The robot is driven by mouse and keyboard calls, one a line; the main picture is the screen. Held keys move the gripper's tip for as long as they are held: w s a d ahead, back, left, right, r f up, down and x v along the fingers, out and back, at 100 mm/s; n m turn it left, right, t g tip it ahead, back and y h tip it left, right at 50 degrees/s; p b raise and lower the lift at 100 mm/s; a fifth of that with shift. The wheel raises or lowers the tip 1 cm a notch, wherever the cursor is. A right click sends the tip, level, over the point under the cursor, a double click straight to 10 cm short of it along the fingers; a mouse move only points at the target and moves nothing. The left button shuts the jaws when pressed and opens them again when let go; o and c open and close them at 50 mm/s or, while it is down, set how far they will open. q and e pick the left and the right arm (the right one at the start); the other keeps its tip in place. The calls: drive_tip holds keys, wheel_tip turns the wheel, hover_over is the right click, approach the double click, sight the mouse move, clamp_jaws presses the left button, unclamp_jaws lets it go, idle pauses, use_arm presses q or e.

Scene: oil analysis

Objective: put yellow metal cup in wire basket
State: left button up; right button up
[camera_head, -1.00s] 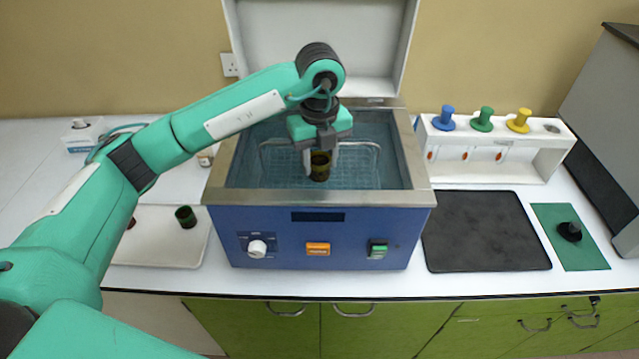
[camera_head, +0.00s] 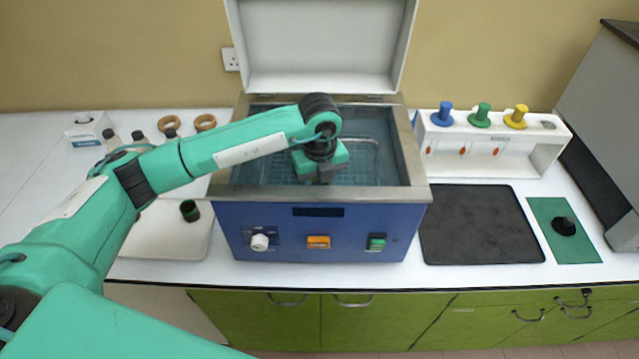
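My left gripper (camera_head: 321,170) is down inside the open blue bath (camera_head: 320,238), close behind its front rim. Its fingertips are hidden by the rim, so I cannot tell whether they are open or shut. The yellow cup cannot be seen now; any cup at the fingertips is hidden. The wire basket (camera_head: 372,158) sits in the bath's water, partly covered by my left arm and gripper. My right gripper is not in view.
The bath's white lid (camera_head: 315,45) stands open behind. A green cup (camera_head: 190,211) is on the white tray (camera_head: 165,245) at left. A white rack (camera_head: 500,155) with coloured knobs, a black mat (camera_head: 480,225) and a green mat (camera_head: 565,232) are at right.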

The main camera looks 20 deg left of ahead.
use_arm(q)
drive_tip(key=o, duration=1)
drive_tip(key=shift+c, duration=0.2)
drive_tip(key=shift+r, duration=0.3)
wheel_tip(320, 180, up, 12)
drive_tip(key=b, duration=0.4)
drive_tip(key=shift+f, duration=0.2)
